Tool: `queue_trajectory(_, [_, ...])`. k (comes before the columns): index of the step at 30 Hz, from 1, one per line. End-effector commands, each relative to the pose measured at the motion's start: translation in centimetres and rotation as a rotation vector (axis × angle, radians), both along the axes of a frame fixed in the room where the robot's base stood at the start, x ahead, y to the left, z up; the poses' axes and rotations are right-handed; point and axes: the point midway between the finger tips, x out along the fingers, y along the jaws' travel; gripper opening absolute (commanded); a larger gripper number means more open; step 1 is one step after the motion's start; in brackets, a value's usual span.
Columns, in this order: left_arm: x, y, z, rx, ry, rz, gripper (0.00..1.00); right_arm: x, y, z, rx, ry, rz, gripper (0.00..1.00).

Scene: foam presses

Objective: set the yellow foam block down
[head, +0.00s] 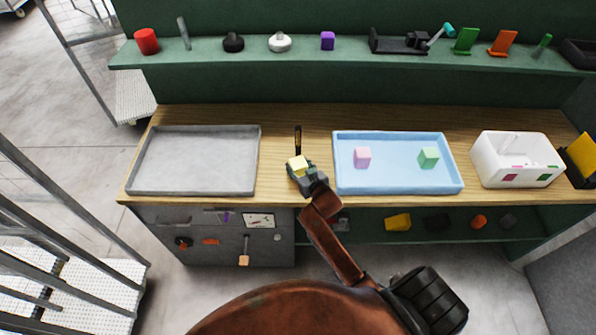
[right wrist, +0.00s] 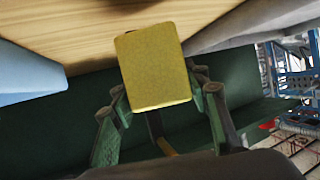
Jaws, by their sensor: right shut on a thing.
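The yellow foam block (head: 297,163) is held in my right gripper (head: 300,170), between the grey tray and the blue tray in the head view. In the right wrist view the yellow foam block (right wrist: 155,68) sits between the fingers of my right gripper (right wrist: 160,98), which is shut on it. The wooden bench top shows behind the block there. I cannot tell its exact height over the bench. My left gripper is not in view.
The grey tray (head: 150,188) at left is empty. The blue tray (head: 395,187) holds a pink block (head: 362,157) and a green block (head: 428,158). A white box (head: 487,172) stands at right. A dark upright piece (head: 298,140) stands behind my gripper.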

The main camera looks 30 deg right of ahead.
Motion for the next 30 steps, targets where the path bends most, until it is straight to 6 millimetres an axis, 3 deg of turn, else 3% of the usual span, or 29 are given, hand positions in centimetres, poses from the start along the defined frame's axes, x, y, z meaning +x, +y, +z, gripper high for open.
queue_trajectory(8, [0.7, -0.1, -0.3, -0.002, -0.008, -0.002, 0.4, 0.4, -0.1, -3.4, 0.0, 0.003, 0.0, 0.26])
queue_trajectory(19, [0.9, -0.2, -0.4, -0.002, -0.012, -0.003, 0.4, 0.4, -0.1, -3.8, -0.001, 0.001, 0.0, 0.26])
queue_trajectory(20, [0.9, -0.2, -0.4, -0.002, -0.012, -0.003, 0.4, 0.4, -0.1, -3.8, -0.001, 0.0, 0.0, 0.43])
queue_trajectory(27, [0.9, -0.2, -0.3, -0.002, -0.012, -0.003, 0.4, 0.4, -0.1, -3.8, -0.001, 0.0, 0.0, 0.6])
queue_trajectory(30, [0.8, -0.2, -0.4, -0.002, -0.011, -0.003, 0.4, 0.4, -0.1, -3.8, -0.001, 0.0, 0.0, 0.6])
